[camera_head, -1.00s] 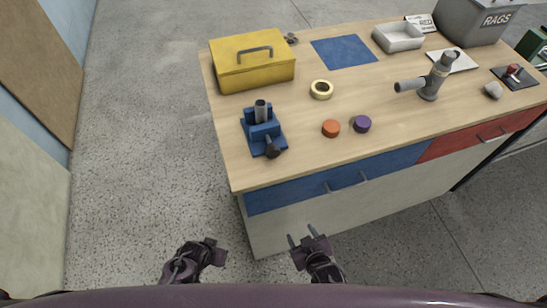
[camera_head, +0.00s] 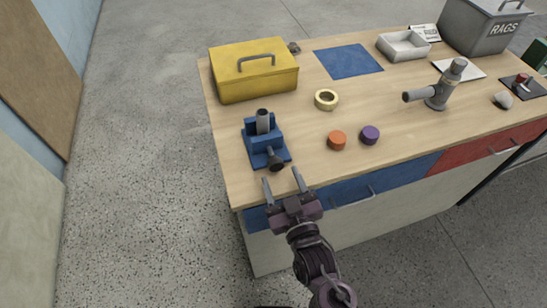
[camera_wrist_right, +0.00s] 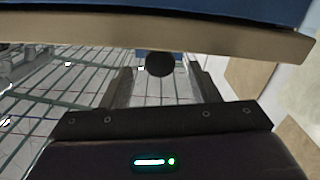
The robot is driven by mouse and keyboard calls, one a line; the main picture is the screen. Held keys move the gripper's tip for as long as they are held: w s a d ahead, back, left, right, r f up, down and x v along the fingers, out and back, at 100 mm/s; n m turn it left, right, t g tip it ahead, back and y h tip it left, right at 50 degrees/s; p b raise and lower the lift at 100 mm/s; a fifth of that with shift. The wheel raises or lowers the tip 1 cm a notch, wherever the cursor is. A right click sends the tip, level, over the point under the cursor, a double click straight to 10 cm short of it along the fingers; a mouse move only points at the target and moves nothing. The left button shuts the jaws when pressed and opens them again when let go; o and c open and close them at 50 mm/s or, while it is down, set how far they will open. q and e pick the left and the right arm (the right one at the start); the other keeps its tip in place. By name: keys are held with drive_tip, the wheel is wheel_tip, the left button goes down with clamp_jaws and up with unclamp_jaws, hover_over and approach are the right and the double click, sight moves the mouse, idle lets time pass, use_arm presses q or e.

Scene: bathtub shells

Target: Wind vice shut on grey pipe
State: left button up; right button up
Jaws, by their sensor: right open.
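The blue vice (camera_head: 258,147) stands on the near left part of the wooden bench top. The grey pipe (camera_head: 263,122) is upright in the vice, between its jaws. The vice's dark handle knob (camera_head: 276,164) points toward the bench's front edge. My right gripper (camera_head: 282,178) is open and empty, at the front edge just short of the knob. In the right wrist view the black knob (camera_wrist_right: 160,64) appears between the two fingertips, with no visible grip on it. My left gripper is out of view.
A yellow toolbox (camera_head: 254,79) stands behind the vice. A tape roll (camera_head: 326,99), an orange cap (camera_head: 337,140) and a purple cap (camera_head: 370,134) lie to the right. A grey pipe fitting (camera_head: 440,92) stands further right. The bench's front edge (camera_head: 345,180) is close to my right gripper.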

sight(277, 167)
drive_tip(key=x, duration=0.2)
drive_tip(key=p+x, duration=0.1)
drive_tip(key=x, duration=0.1)
drive_tip(key=shift+w+a+r, duration=0.1)
drive_tip(key=shift+w+r, duration=0.1)
drive_tip(key=shift+r, duration=0.05)
drive_tip(key=shift+w+a+f, duration=0.1)
drive_tip(key=shift+w+f, duration=0.05)
drive_tip(key=shift+w, duration=0.3)
drive_tip(key=shift+s, duration=0.15)
drive_tip(key=shift+c, duration=0.5)
drive_tip(key=c, duration=0.9)
drive_tip(key=shift+o, duration=0.2)
drive_tip(key=shift+m+p, duration=0.3)
drive_tip(key=shift+m, duration=1.2)
drive_tip(key=o, duration=1)
drive_tip(key=shift+c, duration=0.2)
